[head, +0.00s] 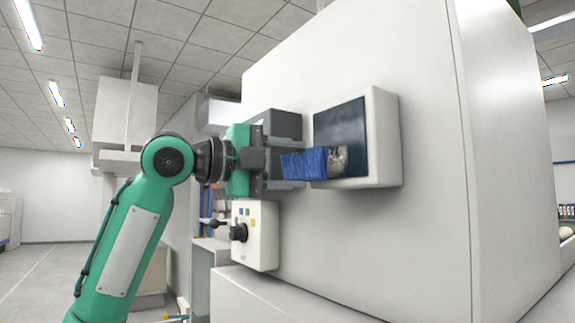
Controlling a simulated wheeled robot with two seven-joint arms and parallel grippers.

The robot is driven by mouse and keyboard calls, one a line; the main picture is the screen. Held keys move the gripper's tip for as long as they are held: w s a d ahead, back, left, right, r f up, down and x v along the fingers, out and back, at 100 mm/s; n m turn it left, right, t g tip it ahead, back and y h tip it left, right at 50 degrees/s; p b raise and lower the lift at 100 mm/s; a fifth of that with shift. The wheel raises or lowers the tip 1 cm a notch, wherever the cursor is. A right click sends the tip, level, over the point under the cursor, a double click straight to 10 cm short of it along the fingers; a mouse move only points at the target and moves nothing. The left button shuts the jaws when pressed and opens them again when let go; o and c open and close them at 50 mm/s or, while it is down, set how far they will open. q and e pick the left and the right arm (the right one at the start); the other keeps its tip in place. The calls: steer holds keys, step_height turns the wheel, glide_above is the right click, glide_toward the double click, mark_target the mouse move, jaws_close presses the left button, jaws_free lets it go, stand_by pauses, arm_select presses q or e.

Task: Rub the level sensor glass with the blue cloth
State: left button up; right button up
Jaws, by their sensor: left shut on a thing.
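The level sensor glass (340,118) is a dark pane in a white housing on the side of a large pale machine. A whitish smudge (339,160) shows at its lower middle. The blue cloth (305,164) is a folded pad in front of the lower left part of the glass, beside the smudge. My left gripper (290,152) is shut on the cloth and reaches in from the left. The cloth's far end is at the glass, but I cannot tell whether it touches. The cloth hides part of the pane. My right gripper is not in view.
A white control box (263,240) with a black knob and small coloured buttons is below my gripper. The large machine wall (425,235) fills the right. A pale ledge (255,300) runs along the bottom. Open floor (40,275) lies at the left.

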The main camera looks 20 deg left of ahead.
mark_target(310, 162)
arm_select(q)
steer(key=shift+x, duration=0.95)
steer(key=shift+w+a, duration=0.1)
steer(key=shift+s+d, duration=1.4)
steer(key=shift+d, duration=0.2)
steer(key=shift+s+d, duration=0.45)
steer(key=shift+d, duration=0.3)
steer(key=shift+s+d, duration=0.45)
steer(key=shift+d, duration=0.25)
steer(key=shift+w+a, duration=0.8)
steer(key=shift+a, duration=0.25)
steer(key=shift+w+a, duration=0.8)
steer(key=shift+a, duration=0.25)
steer(key=shift+w+a, duration=0.8)
steer(key=shift+a, duration=0.25)
steer(key=shift+s, duration=0.15)
steer(key=shift+s, duration=0.15)
steer(key=shift+s+d+v, duration=0.1)
steer(key=shift+v, duration=1.25)
steer(key=shift+s+d+v, duration=0.15)
steer(key=shift+v, duration=1.25)
